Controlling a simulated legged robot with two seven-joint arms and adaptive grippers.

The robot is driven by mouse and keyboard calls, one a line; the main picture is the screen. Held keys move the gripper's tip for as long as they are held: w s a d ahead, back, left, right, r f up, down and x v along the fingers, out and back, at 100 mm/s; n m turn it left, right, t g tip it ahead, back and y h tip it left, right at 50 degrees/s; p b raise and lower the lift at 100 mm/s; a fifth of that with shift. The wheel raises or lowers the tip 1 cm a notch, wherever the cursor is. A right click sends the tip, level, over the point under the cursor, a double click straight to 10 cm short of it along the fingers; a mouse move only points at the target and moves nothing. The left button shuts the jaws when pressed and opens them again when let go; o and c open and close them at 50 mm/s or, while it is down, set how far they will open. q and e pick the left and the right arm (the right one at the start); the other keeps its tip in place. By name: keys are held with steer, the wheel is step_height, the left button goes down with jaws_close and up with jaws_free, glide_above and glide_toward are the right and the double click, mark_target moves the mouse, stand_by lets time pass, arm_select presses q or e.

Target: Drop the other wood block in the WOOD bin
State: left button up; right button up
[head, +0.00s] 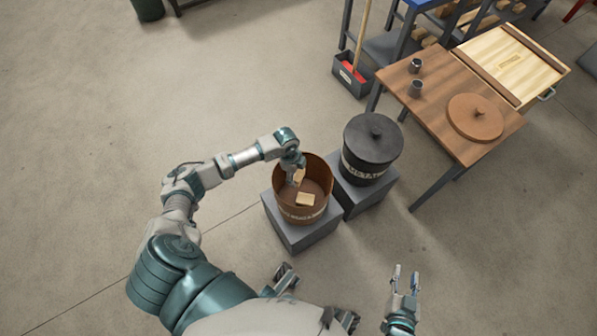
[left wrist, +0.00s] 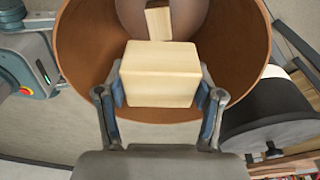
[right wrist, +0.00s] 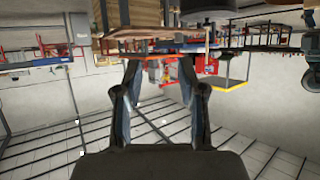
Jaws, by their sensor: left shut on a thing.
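A brown open bin (head: 322,165) stands on a grey block, its front label too small to read surely. One pale wood block (head: 306,199) lies on its floor and also shows at the top of the left wrist view (left wrist: 159,22). My left gripper (head: 298,176) is over the bin's mouth, pointing down. It is shut on the other wood block (left wrist: 160,75), which sits between both fingers within the rim's outline; its exact height is unclear. My right gripper (head: 405,277) is open and empty, well to the right of the bin.
A black lidded bin (head: 371,145) marked METAL stands right beside the brown bin. A wooden table (head: 428,92) behind holds a round brown lid (head: 475,117), two small metal cups and a tray-like board (head: 512,62). The floor at left is clear.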

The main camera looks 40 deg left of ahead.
arm_select(q)
steer(key=shift+d+f, duration=0.15)
steer(key=shift+f, duration=0.05)
steer(key=shift+d+r, duration=0.2)
steer(key=shift+d, duration=0.25)
steer(key=o, duration=1.1)
steer(key=shift+a, duration=0.1)
steer(key=shift+c, duration=0.2)
steer(key=shift+o, duration=0.8)
steer(key=shift+a, duration=0.15)
steer(key=shift+a+f, duration=0.2)
steer(key=shift+a, duration=0.05)
steer(key=shift+d+r, duration=0.1)
steer(key=shift+r, duration=0.1)
steer(key=r, duration=0.3)
steer(key=a+r, duration=0.1)
steer(key=r, duration=0.3)
steer(key=a+r, duration=0.1)
steer(key=r, duration=0.2)
steer(key=shift+s+a+r, duration=0.15)
steer(key=shift+a+r, duration=0.05)
steer(key=shift+r, duration=0.4)
steer(key=shift+d, duration=0.15)
